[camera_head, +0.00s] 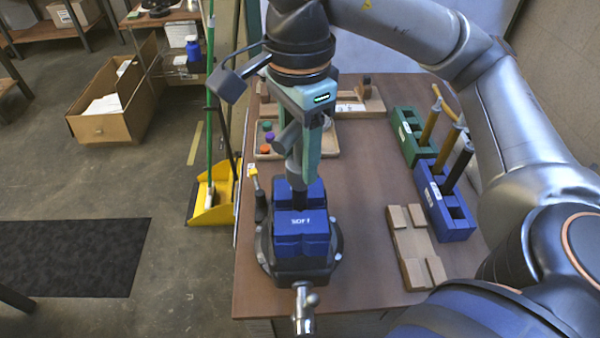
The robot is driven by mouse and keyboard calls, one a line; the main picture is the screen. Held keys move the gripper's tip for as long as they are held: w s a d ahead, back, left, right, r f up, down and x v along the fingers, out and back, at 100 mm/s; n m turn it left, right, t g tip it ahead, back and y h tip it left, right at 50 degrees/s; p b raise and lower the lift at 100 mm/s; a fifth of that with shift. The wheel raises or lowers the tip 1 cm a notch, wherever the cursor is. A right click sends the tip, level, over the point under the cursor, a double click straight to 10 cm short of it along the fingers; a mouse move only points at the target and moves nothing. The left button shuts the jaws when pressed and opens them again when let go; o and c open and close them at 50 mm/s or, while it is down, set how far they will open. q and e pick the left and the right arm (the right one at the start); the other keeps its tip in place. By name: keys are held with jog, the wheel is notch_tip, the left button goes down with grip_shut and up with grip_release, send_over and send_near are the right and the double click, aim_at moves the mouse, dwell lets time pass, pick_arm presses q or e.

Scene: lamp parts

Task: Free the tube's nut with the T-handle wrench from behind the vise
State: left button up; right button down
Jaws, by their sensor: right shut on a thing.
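The vise stands near the table's front, with blue soft jaws (301,224) marked "SOFT", a dark round base (330,262) and a metal screw handle (304,302) facing me. My right gripper (303,152) comes down from above, just behind the vise. It is shut on a grey metal piece (292,172), which looks like the T-handle wrench and reaches down to the back of the jaws. The tube and its nut cannot be made out; the jaws and gripper hide that spot. My left gripper is not in view.
A green rack (408,148) and a blue rack (456,228) with upright handles stand at the right. A wooden fixture (413,247) lies right of the vise. A tray (328,150) with coloured knobs is behind. A small yellow-handled tool (257,190) stands at the left edge.

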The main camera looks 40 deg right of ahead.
jog(key=shift+n, duration=1.8)
jog(key=shift+n, duration=1.7)
jog(key=n, duration=0.3)
jog(key=shift+r, duration=0.1)
jog(key=shift+n, duration=0.3)
jog(key=n, duration=0.3)
